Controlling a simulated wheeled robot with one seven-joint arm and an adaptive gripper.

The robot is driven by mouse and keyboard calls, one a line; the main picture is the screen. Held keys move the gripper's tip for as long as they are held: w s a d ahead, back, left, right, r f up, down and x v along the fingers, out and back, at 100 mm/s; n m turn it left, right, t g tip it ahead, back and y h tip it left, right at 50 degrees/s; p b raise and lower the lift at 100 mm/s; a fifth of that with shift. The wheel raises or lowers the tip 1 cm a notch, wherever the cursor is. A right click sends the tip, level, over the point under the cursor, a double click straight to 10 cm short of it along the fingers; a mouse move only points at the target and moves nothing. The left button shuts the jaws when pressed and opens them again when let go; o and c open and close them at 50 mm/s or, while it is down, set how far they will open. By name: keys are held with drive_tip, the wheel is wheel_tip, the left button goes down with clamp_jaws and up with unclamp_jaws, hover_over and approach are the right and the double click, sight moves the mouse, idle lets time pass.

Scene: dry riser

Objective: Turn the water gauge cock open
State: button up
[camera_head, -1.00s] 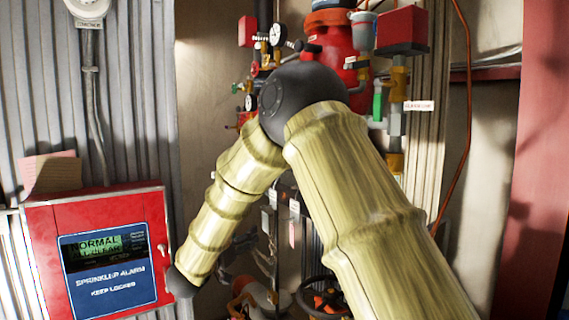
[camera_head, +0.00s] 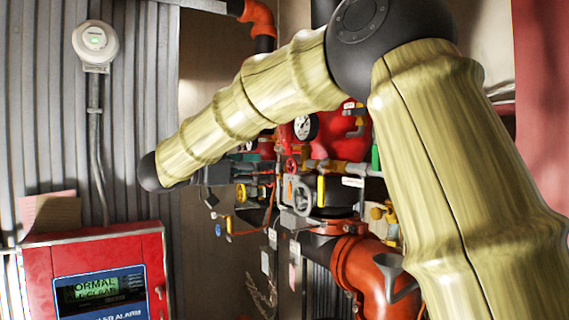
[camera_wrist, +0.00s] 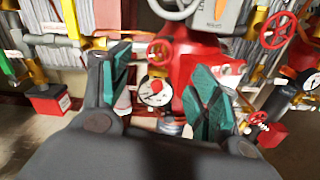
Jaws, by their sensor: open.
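I cannot single out the water gauge cock for certain among the crowded fittings. A green tube (camera_head: 375,158), possibly the gauge glass, shows partly behind my arm in the head view. A yellow lever (camera_head: 321,190) stands beside a grey handwheel (camera_head: 303,198). In the wrist view, my gripper (camera_wrist: 161,82) is open and empty, its teal-lined fingers well apart. A white round dial gauge (camera_wrist: 154,92) and a red vessel (camera_wrist: 190,55) show beyond and between the fingers, apart from them. In the head view my forearm covers part of the pipework.
A red sprinkler alarm box (camera_head: 95,250) hangs at lower left, below a round white detector (camera_head: 95,42). A large orange pipe (camera_head: 365,270) runs low in front. Red handwheels (camera_wrist: 278,30) and a red box (camera_wrist: 46,100) flank the gripper.

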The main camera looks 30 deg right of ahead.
sight(289, 166)
drive_tip(key=d, duration=0.2)
drive_tip(key=d+p, duration=0.1)
drive_tip(key=d, duration=0.1)
drive_tip(key=d+p, duration=0.1)
drive_tip(key=d, duration=0.1)
drive_tip(key=shift+w+d+r, duration=0.1)
drive_tip(key=shift+w+d, duration=0.1)
drive_tip(key=shift+w, duration=0.05)
drive_tip(key=shift+d+p, duration=0.3)
drive_tip(key=shift+d, duration=0.3)
drive_tip(key=c, duration=1)
